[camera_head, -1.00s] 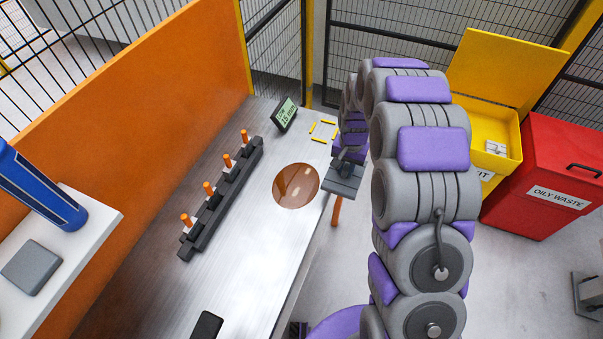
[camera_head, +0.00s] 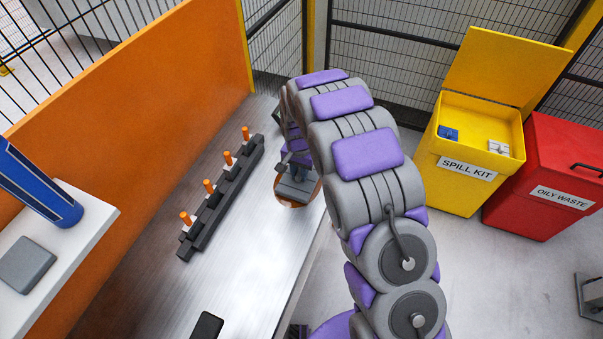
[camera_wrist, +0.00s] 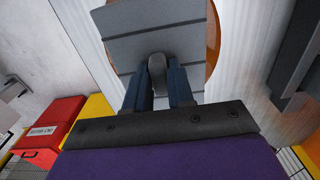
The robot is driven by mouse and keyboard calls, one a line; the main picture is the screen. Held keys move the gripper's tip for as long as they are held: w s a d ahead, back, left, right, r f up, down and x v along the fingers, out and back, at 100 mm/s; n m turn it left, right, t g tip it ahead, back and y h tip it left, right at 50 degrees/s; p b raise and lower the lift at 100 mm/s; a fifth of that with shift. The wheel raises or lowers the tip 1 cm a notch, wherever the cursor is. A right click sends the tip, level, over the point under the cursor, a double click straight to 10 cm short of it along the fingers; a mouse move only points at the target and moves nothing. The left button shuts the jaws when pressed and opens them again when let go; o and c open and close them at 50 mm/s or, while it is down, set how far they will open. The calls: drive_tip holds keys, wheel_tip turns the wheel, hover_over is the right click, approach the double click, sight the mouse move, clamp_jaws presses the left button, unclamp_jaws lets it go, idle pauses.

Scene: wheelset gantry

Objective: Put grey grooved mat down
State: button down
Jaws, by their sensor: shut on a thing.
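The grey grooved mat (camera_wrist: 165,28) is a flat slab with parallel grooves across its face and a dark grip tab on it. My gripper (camera_wrist: 158,75) is shut on that tab, with a blue-grey finger on each side. In the head view the mat (camera_head: 296,192) hangs below my gripper (camera_head: 297,171), over a round brown patch (camera_head: 285,202) on the metal bench. The mat covers most of the patch; brown rim shows around it in both views. I cannot tell whether the mat touches the bench.
A dark rack (camera_head: 222,200) with several orange-topped pegs stands left of the mat. A black flat object (camera_head: 207,326) lies at the bench's near end. A yellow spill kit bin (camera_head: 462,165) and a red oily waste bin (camera_head: 560,185) stand on the right. Bare bench (camera_head: 240,270) lies nearer.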

sight(299, 172)
drive_tip(key=shift+a+f, duration=0.45)
drive_tip(key=shift+a, duration=0.55)
drive_tip(key=c, duration=1.4)
unclamp_jaws()
drive_tip(key=o, duration=0.4)
drive_tip(key=shift+d+r, duration=0.1)
drive_tip(key=shift+d, duration=0.95)
drive_tip(key=shift+o, duration=0.2)
drive_tip(key=shift+d+r, duration=0.1)
drive_tip(key=shift+d, duration=0.2)
drive_tip(key=shift+a+r, duration=0.2)
drive_tip(key=shift+a, duration=0.8)
wheel_tip(299, 172, up, 11)
drive_tip(key=d+p, duration=0.1)
drive_tip(key=p, duration=0.1)
drive_tip(key=s+d+r, duration=0.5)
drive_tip(key=s+r, duration=0.1)
drive_tip(key=s+d+r+n, duration=0.1)
drive_tip(key=s+d+r, duration=0.1)
drive_tip(key=s, duration=0.9)
drive_tip(key=s+d+r+n+g, duration=0.1)
drive_tip(key=s+d+r, duration=0.2)
drive_tip(key=s, duration=0.8)
drive_tip(key=s+d+r+n, duration=0.2)
drive_tip(key=s+d, duration=0.3)
drive_tip(key=s, duration=0.7)
drive_tip(key=shift+d+r+g, duration=0.25)
drive_tip(key=shift+d+g, duration=0.15)
